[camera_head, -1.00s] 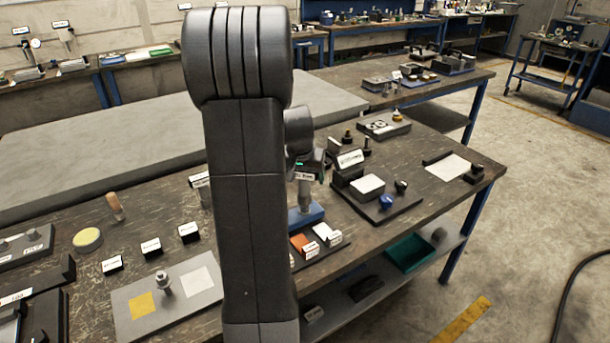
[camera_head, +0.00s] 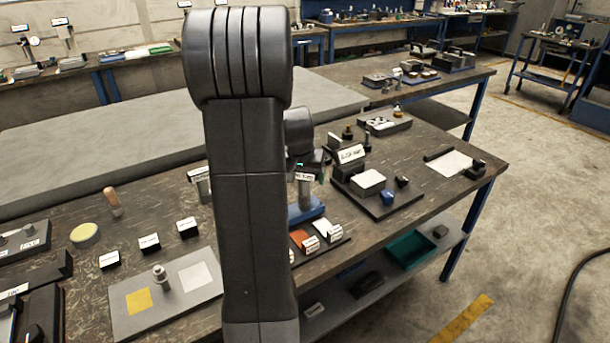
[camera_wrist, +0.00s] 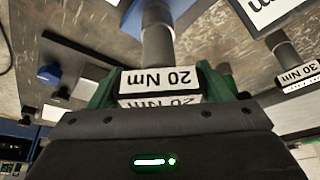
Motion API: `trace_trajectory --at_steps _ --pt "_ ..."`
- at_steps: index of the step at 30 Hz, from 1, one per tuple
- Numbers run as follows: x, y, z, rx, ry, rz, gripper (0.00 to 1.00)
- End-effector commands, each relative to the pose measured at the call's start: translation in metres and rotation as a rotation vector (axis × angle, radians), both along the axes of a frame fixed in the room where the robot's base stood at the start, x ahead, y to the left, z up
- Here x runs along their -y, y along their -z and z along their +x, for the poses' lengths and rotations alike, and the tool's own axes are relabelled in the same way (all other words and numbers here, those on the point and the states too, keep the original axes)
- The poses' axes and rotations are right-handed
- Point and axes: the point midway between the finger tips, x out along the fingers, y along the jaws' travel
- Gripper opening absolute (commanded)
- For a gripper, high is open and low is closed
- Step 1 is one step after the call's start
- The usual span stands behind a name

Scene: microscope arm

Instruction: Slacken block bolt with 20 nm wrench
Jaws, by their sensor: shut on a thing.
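My gripper (camera_head: 308,170) is shut on the 20 Nm wrench (camera_head: 304,190), a grey upright tool with a white label. In the wrist view its label (camera_wrist: 160,78) sits between the green fingers, and its grey shaft (camera_wrist: 158,45) extends beyond them. In the head view the wrench stands at a blue holder (camera_head: 305,213); I cannot tell whether it touches it. A metal bolt (camera_head: 160,278) stands upright on a grey plate (camera_head: 180,305) with yellow and white squares, front left. I cannot tell whether this is the block bolt. My arm hides the middle of the bench.
A 30 Nm wrench (camera_wrist: 285,50) stands close to mine, partly behind my arm in the head view (camera_head: 201,185). Orange and white labelled blocks (camera_head: 302,240) lie in front of the holder. A dark tray (camera_head: 385,203) with blocks and knobs is to the right.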

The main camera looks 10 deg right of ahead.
Motion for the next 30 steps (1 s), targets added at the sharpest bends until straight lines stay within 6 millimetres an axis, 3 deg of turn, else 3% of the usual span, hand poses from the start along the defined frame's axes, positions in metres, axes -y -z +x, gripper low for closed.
trace_trajectory --at_steps 22,30 --pt "0.0001 0.0086 0.0003 0.001 -0.003 -0.001 0.36" --pt "0.0001 0.0070 0.0002 0.000 -0.087 0.001 0.36"
